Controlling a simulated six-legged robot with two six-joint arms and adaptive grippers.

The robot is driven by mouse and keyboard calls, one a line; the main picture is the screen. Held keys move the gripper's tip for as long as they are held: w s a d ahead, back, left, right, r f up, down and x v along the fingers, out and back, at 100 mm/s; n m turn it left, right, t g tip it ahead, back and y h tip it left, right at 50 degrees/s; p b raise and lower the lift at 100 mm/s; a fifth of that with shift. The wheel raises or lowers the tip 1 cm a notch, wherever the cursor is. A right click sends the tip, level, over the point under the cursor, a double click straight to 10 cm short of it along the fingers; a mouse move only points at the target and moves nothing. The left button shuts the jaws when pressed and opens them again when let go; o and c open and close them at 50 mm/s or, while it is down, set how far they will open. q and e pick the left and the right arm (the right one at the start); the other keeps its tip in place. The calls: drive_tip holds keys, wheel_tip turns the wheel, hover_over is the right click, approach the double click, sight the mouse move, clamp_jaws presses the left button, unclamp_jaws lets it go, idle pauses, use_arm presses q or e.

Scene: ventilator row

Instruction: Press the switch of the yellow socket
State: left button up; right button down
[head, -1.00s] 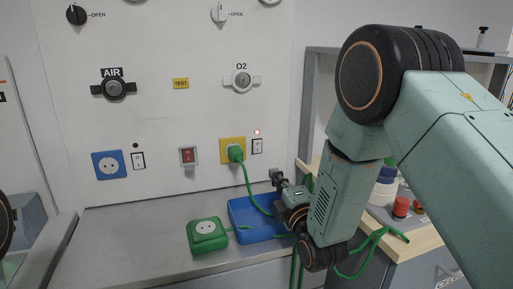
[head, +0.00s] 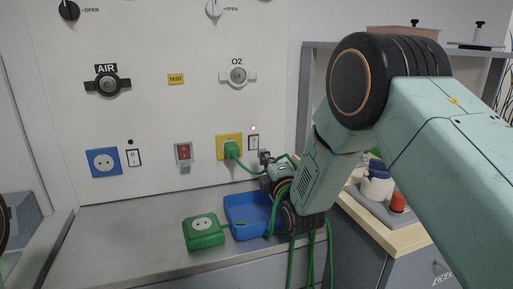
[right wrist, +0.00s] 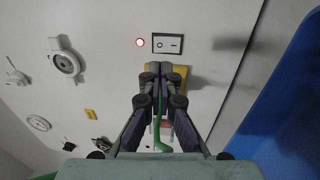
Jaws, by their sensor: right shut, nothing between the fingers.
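The yellow socket (head: 221,141) is on the white wall panel with a green plug (head: 232,149) in it. Its white rocker switch (head: 253,142) is just right of it, under a lit red lamp (head: 253,129). In the right wrist view the switch (right wrist: 167,43) lies just beyond my fingertips, beside the lit lamp (right wrist: 140,42). My right gripper (head: 264,157) is shut and empty, just below and right of the switch. It also shows in the right wrist view (right wrist: 159,72), covering most of the yellow socket (right wrist: 181,71). Contact with the switch is not visible.
Green cables hang around my right arm.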

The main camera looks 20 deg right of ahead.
sight(253, 139)
drive_tip(key=w, duration=0.4)
drive_tip(key=w+b, duration=0.1)
drive_tip(key=w, duration=0.1)
drive_tip(key=shift+w+a+r, duration=0.1)
drive_tip(key=shift+w+r, duration=0.05)
drive_tip(key=shift+r, duration=0.2)
drive_tip(key=shift+w+r, duration=0.1)
drive_tip(key=shift+w, duration=0.1)
drive_tip(key=shift+w, duration=0.1)
drive_tip(key=shift+w+r, duration=0.25)
drive_tip(key=shift+r, duration=0.05)
drive_tip(key=shift+s+f, duration=0.1)
